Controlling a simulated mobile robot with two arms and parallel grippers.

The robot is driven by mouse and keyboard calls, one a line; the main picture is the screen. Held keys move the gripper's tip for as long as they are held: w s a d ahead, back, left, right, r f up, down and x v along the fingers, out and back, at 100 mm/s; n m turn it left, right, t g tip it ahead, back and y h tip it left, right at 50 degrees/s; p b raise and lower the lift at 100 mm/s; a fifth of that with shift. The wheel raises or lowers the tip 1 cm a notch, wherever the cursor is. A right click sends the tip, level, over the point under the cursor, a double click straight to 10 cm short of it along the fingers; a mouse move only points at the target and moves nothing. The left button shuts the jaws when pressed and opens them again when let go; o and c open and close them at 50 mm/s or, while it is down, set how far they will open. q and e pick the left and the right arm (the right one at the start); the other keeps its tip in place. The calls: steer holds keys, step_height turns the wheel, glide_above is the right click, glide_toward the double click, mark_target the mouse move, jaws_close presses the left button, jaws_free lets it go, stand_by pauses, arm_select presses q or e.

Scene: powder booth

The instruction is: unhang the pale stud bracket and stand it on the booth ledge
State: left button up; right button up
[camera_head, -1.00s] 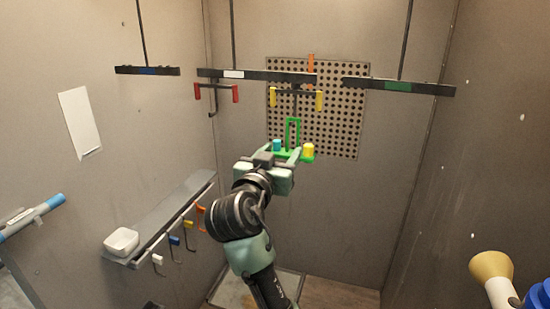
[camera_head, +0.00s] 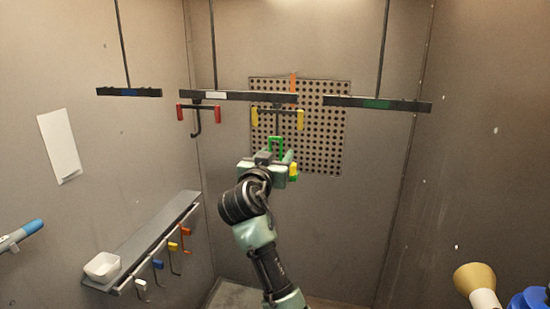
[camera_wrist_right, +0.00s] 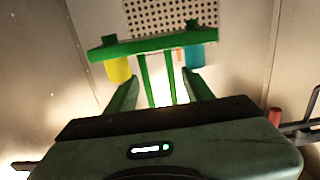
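A stud bracket (camera_head: 275,147), bright green in these views rather than pale, hangs by its tall loop below the yellow-ended hook (camera_head: 277,118) on the middle bar. In the right wrist view its green crossbar (camera_wrist_right: 152,46) carries a yellow stud (camera_wrist_right: 118,69) and a blue stud (camera_wrist_right: 195,57). My right gripper (camera_wrist_right: 160,84) is open, its fingers either side of the loop's two legs with small gaps. In the head view my right gripper hides most of the bracket. The booth ledge (camera_head: 155,235) is a grey shelf on the left wall. My left gripper is not in view.
A white bowl (camera_head: 102,266) sits on the ledge's near end. Several small coloured hooks (camera_head: 173,246) hang below its front edge. A red-ended hook (camera_head: 196,118) hangs left of the bracket. A perforated panel (camera_head: 325,140) is behind. The ledge's far part is bare.

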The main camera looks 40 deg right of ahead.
jaws_close()
steer(key=c, duration=0.7)
jaws_free()
jaws_close()
steer(key=shift+r, duration=0.15)
steer(key=shift+r+p, duration=0.45)
steer(key=shift+r, duration=0.25)
steer(key=b+v, duration=0.1)
steer(key=v, duration=0.9)
